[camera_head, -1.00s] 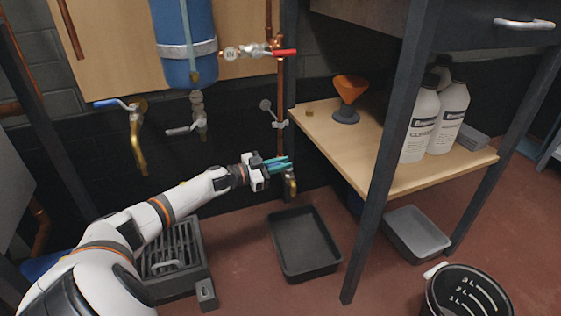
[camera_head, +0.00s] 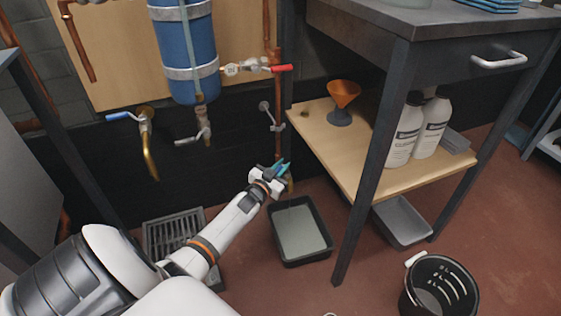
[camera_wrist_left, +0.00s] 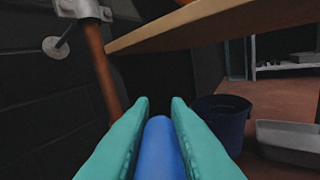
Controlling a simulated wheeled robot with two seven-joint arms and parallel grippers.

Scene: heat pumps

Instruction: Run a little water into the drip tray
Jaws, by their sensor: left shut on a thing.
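The black drip tray (camera_head: 303,261) lies on the floor under the copper drain pipe. A pale, flat layer of water (camera_head: 302,234) covers its bottom. My left gripper (camera_head: 283,168) is at the foot of that pipe, just above the tray's back edge. Its teal fingers are shut on the blue tap lever (camera_wrist_left: 160,145), which shows between them in the left wrist view. The brass tap spout (camera_head: 291,187) is mostly hidden behind my gripper. I cannot make out a stream clearly. My right gripper is not in view.
The wooden shelf (camera_head: 325,150) with an orange funnel (camera_head: 342,97) and white bottles (camera_head: 405,132) is right of my gripper. A table leg (camera_head: 362,200) stands right of the tray. A floor grate (camera_head: 175,232), a grey tray (camera_head: 402,222) and a black bucket (camera_head: 440,287) are nearby.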

